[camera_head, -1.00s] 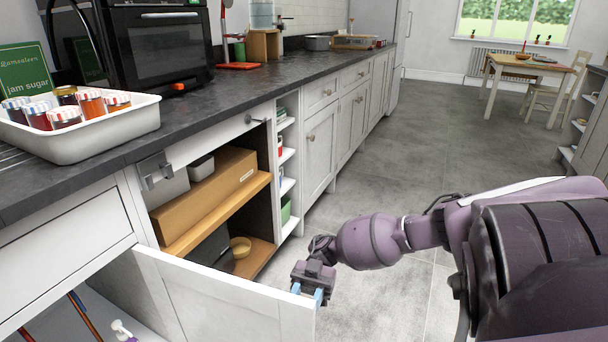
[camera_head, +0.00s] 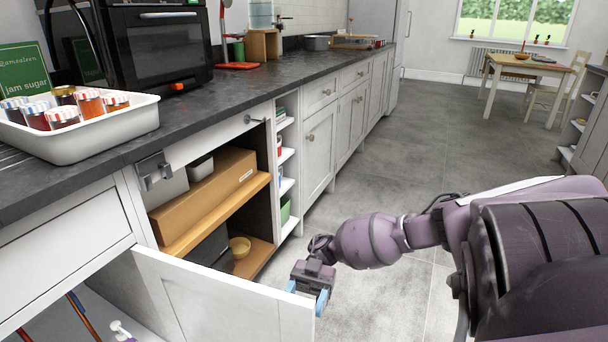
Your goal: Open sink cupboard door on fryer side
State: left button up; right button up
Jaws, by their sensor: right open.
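The white cupboard door (camera_head: 225,298) stands swung out from the counter front at the lower left. Behind it, the cupboard interior (camera_head: 62,325) shows a white floor, coloured pipes and part of a white-and-purple bottle (camera_head: 120,330). My right gripper (camera_head: 307,297) is open at the door's free upper corner, with its blue fingertips apart. One fingertip overlaps the door edge in the view; I cannot tell whether it touches. The door's handle and lower part are out of view. My left gripper is not in view.
A white tray of jars (camera_head: 100,140) stands on the dark worktop (camera_head: 215,105). The grey floor (camera_head: 400,150) is clear along the aisle.

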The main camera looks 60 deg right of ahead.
pick_arm(q)
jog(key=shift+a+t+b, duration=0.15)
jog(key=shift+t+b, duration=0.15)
jog(key=shift+b, duration=0.45)
pick_arm(e)
jog(key=w+d, duration=0.1)
jog(key=d, duration=0.9)
jog(key=shift+w+d, duration=0.25)
jog(key=shift+w, duration=0.05)
